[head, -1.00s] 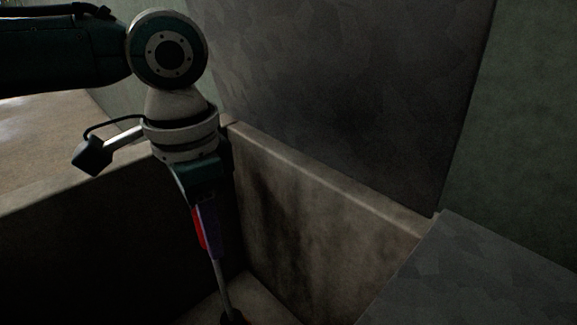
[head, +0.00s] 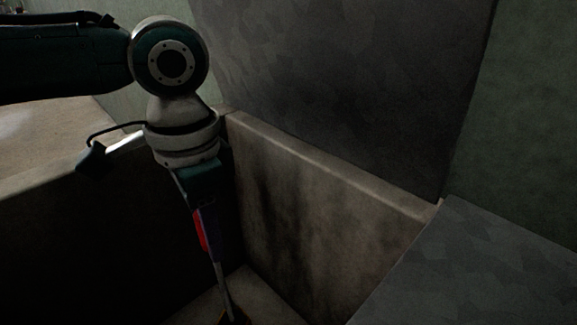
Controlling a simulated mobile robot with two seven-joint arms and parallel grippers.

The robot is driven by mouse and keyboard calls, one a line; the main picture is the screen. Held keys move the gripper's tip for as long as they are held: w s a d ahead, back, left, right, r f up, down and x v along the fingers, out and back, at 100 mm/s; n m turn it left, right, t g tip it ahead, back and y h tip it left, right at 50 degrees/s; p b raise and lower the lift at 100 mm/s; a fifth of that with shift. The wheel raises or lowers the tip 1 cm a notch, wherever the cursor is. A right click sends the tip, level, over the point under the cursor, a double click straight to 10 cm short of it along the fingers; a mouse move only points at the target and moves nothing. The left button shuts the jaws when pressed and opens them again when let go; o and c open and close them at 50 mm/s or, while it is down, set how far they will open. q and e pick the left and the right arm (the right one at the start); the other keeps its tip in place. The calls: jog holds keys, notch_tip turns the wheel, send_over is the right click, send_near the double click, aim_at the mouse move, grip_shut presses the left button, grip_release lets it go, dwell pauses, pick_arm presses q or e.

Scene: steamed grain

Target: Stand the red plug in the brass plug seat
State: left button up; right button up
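My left gripper (head: 207,232) points down into the corner of a deep stone basin. It appears shut on the red plug (head: 199,230), whose red upper part shows as a narrow strip at the fingers. A thin grey rod runs down from there, slightly tilted, to the picture's bottom edge. A small dark and yellowish patch (head: 241,319) shows at the rod's lower end. It may be the brass plug seat, but it is mostly cut off, and I cannot tell whether the rod touches it. My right gripper is not in view.
Basin walls (head: 318,215) stand close to the right of and behind the gripper. The near-left wall (head: 95,240) is in deep shadow. A tall dark grey panel (head: 340,90) rises behind, and a grey slab (head: 490,265) lies at the lower right.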

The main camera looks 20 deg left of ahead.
pick_arm(q)
jog(key=o, duration=0.6)
jog(key=shift+c, duration=0.2)
notch_tip(320, 180, up, 9)
jog(key=p, duration=0.5)
jog(key=shift+r, duration=0.5)
